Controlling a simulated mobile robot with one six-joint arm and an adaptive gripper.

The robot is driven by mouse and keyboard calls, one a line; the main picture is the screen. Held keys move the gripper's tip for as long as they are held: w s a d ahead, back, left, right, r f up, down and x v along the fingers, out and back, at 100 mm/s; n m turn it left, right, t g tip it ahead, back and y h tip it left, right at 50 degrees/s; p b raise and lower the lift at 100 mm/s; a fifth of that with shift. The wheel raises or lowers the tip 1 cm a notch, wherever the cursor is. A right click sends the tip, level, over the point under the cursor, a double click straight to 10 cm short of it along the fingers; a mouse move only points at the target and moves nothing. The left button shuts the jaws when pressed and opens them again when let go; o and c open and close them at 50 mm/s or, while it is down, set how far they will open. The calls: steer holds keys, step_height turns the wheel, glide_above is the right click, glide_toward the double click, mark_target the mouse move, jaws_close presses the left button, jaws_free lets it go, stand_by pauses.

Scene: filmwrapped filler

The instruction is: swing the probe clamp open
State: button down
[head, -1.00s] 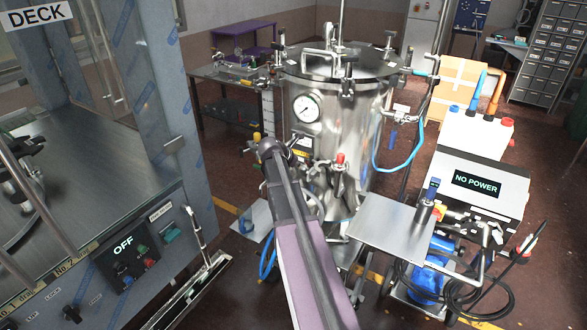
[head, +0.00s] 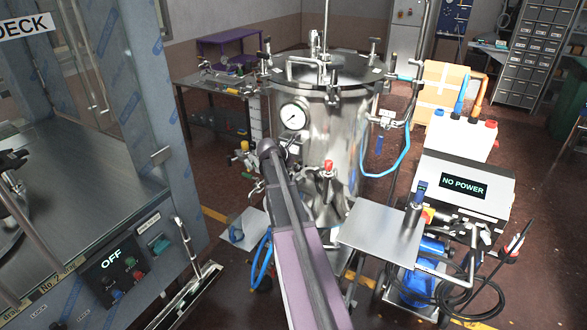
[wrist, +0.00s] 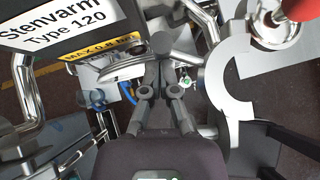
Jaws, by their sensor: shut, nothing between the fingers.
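A grey C-shaped arm (wrist: 222,75), which looks like the probe clamp, curves down the right side of the wrist view. A red knob (wrist: 300,8) lies above its upper end, and the same knob shows in the head view (head: 328,167) on the front of the steel vessel (head: 335,125). I cannot tell whether the clamp's halves are apart. My gripper (wrist: 163,68) is shut and empty, just left of the C-shaped arm, with a visible gap between them. In the head view my own arm hides the fingers.
A black and yellow label plate (wrist: 75,28) is close at the upper left of the wrist view. A cart with a steel shelf (head: 380,230) and a "NO POWER" box (head: 464,187) stands right of the vessel. A cabinet marked "OFF" (head: 115,270) stands left.

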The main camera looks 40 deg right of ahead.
steer(key=shift+s+a, duration=0.1)
stand_by(0.3)
steer(key=s+a+r+p, duration=0.2)
steer(key=a+r+p, duration=0.5)
steer(key=a, duration=0.5)
steer(key=shift+s, duration=0.15)
stand_by(0.3)
